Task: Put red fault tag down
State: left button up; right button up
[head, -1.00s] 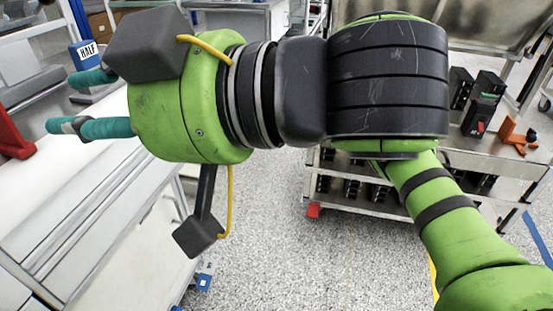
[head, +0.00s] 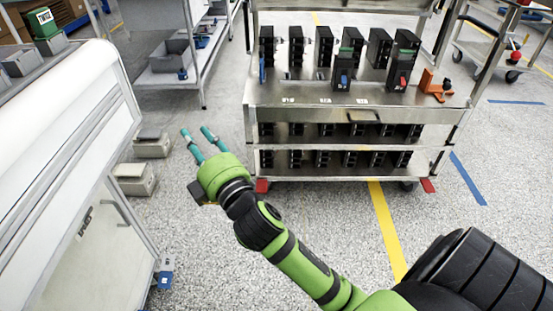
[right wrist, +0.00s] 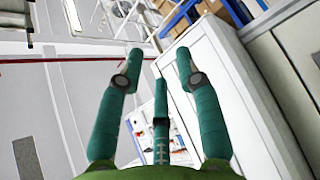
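My right gripper (head: 196,133) is held out over the open floor between the white bench and the metal cart in the head view. Its teal fingers are spread apart with nothing between them. The right wrist view shows the same gripper (right wrist: 158,62) open and empty, its fingers separated. I cannot make out a red fault tag in either current view. My left gripper is out of view.
A metal cart (head: 350,97) holds several black breakers (head: 403,58) and an orange item (head: 434,84). A white bench (head: 60,130) stands at left. Grey bins (head: 136,178) sit on the floor beside it. The speckled floor between is clear.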

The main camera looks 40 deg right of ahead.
jog(key=s+d+f+m+g+h, duration=0.1)
jog(key=s+f+m+g, duration=0.2)
jog(key=f, duration=0.6)
jog(key=s+d+f+m+g, duration=0.1)
jog(key=s+f+m+g, duration=0.2)
jog(key=f, duration=0.6)
jog(key=s+f+m+g+y, duration=0.1)
jog(key=s+f+m+g, duration=0.5)
jog(key=s+f, duration=1.3)
jog(key=s+g, duration=0.1)
jog(key=g, duration=0.3)
jog(key=shift+a+g+y, duration=0.3)
jog(key=shift+g, duration=0.1)
pick_arm(q)
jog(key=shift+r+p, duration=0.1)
jog(key=shift+p, duration=0.25)
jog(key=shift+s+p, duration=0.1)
jog(key=shift+p, duration=0.75)
pick_arm(e)
jog(key=shift+s, duration=0.15)
